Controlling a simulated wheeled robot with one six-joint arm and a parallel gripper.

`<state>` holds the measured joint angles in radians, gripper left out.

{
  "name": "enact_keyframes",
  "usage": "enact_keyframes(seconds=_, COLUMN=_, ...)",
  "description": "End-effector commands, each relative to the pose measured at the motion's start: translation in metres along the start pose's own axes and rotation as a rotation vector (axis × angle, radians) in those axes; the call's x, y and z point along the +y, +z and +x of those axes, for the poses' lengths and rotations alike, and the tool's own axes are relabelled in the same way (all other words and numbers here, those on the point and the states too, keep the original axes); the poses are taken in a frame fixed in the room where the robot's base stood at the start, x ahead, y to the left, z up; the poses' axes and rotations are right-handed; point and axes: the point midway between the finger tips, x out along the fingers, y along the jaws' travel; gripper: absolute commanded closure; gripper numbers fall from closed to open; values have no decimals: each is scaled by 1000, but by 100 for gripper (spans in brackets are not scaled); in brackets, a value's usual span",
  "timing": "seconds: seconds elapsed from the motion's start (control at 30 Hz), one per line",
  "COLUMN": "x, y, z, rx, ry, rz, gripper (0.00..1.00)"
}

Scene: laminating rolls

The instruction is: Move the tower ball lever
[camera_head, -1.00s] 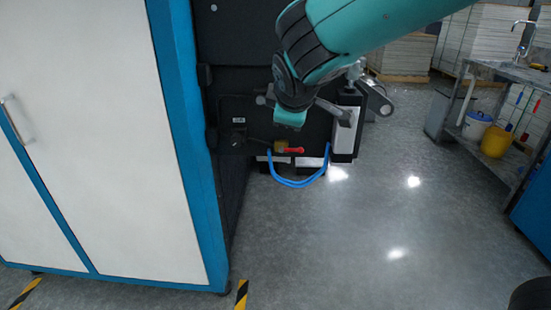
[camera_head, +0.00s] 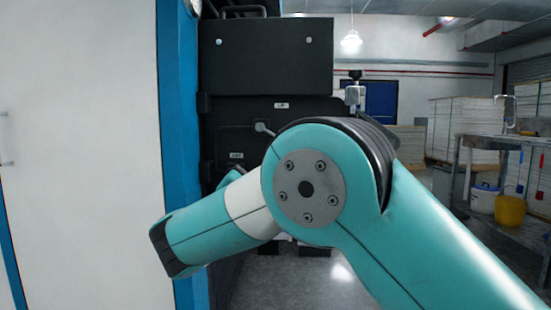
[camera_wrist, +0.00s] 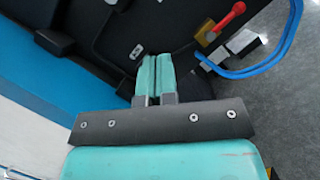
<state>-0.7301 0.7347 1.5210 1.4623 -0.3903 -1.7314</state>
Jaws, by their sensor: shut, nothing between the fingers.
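My gripper (camera_wrist: 155,66) shows in the wrist view with its two teal fingers shut together and empty, in front of the black machine side. A red-handled lever (camera_wrist: 232,18) on a brass valve body (camera_wrist: 206,32) is up and to the right of the fingertips, apart from them. In the head view a short grey lever with a rounded end (camera_head: 261,127) sticks out from the black machine tower (camera_head: 265,58). I cannot tell which of these is the ball lever. My arm covers the red-handled lever and my gripper in the head view.
A white cabinet with a blue edge (camera_head: 182,120) stands close on the left. Blue hoses (camera_wrist: 278,52) loop beside the brass valve. A sink bench (camera_head: 500,145) with a yellow bucket (camera_head: 510,210) and stacked sheets (camera_head: 455,130) are at the right. Grey floor (camera_wrist: 290,105) is clear there.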

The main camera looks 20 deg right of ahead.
Motion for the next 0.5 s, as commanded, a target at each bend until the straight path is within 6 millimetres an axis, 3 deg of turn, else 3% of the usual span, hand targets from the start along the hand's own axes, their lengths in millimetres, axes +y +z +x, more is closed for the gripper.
enact_keyframes(seconds=0.27, x=1, y=2, z=4, rx=1, ry=-2, rz=1, gripper=100)
enact_keyframes(seconds=0.5, x=5, y=6, z=20, rx=2, ry=-3, rz=-2, gripper=100)
